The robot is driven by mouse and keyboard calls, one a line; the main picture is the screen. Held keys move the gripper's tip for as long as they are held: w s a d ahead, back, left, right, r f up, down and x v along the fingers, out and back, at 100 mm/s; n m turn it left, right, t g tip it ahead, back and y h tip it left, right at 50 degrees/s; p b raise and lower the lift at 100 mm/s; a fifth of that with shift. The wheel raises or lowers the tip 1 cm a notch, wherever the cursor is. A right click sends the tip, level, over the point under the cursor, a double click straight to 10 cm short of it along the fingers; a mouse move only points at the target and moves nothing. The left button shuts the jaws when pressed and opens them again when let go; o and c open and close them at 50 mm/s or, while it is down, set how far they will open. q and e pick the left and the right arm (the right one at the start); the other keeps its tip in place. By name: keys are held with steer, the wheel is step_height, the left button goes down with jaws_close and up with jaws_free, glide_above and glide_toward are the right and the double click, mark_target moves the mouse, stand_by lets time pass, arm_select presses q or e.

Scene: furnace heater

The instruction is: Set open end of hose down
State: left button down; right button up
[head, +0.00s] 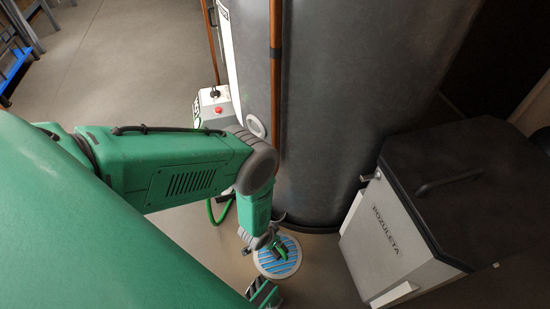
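My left arm comes in from the left and bends down, with its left gripper (277,246) low over a round floor drain (290,265) with blue slats. A small green piece shows at the fingers; it looks like the hose end, but the fingers are too small to tell whether they are closed on it. The green hose (219,213) shows as a short curve at the foot of the grey tank, and the rest is hidden behind my arm. No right gripper can be made out for sure; a green and black part of mine shows at the bottom edge.
The large grey tank (350,110) stands behind the drain, with a copper pipe (275,70) down its front. A control box (213,107) with a red button is beside it. A white and black bin (385,235) marked POZULETA stands at right. Open floor (140,60) lies at upper left.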

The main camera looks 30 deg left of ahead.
arm_select(q)
step_height(320, 180, down, 3)
steer(key=shift+f+b, duration=0.1)
steer(key=shift+b, duration=0.75)
steer(key=shift+w+d+f, duration=0.1)
steer(key=c, duration=1.4)
jaws_free()
steer(key=shift+r, duration=0.2)
steer(key=s+a+r+g+p, duration=0.1)
steer(key=s+r, duration=0.5)
steer(key=r, duration=0.6)
steer(key=s+a+r+n+g+p, duration=0.1)
steer(key=s+r+p, duration=0.2)
steer(key=r, duration=1)
steer(key=s+a+r+g+p, duration=0.2)
steer(key=s+r, duration=0.7)
steer(key=r, duration=0.4)
steer(key=shift+y+p, duration=0.3)
